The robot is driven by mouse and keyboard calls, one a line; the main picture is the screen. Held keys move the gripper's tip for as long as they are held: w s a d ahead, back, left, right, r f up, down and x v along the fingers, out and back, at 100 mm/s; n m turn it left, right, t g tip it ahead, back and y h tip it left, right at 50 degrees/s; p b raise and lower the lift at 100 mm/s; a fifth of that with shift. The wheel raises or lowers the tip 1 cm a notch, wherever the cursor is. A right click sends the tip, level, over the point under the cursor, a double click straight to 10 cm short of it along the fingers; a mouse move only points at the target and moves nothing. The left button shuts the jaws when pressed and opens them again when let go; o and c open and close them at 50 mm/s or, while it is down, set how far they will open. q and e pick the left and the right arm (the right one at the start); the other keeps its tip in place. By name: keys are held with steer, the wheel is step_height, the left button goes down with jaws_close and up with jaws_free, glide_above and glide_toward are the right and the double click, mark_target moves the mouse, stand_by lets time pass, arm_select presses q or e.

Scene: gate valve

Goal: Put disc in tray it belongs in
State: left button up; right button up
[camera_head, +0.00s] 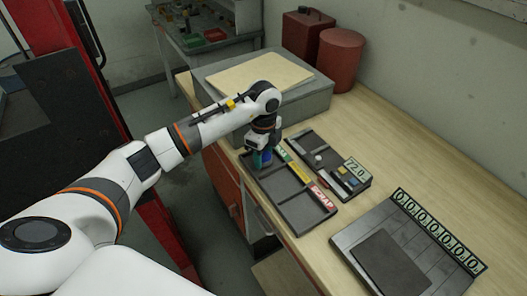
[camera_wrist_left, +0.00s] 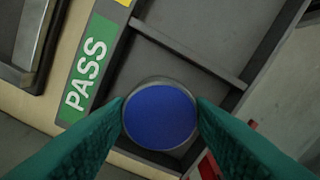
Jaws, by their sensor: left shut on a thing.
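My left gripper (camera_head: 261,159) is shut on a blue disc (camera_wrist_left: 160,115), one teal finger on each side of it. The disc has a pale rim and a flat blue face in the left wrist view. They are over the far compartment of a dark sorting tray (camera_head: 300,212), beside the green PASS label (camera_wrist_left: 86,72). I cannot tell whether the disc touches the tray floor. In the head view the tray also bears a yellow label (camera_head: 299,173) in the middle and a red SCRAP label (camera_head: 323,196) at the near end. My right gripper is not in view.
A second dark tray (camera_head: 335,165) with small parts and a display reading 72.0 (camera_head: 356,168) stands to the right. A grey panel (camera_head: 390,262) with a row of zeros is nearer. A grey block (camera_head: 315,98) and red containers (camera_head: 341,60) stand behind. The table's right side is clear.

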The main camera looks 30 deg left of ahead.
arm_select(q)
steer(key=shift+f, duration=0.2)
steer(key=shift+f, duration=0.1)
steer(key=o, duration=0.9)
steer(key=shift+c, duration=0.2)
steer(key=o, duration=0.3)
steer(key=shift+o, duration=0.3)
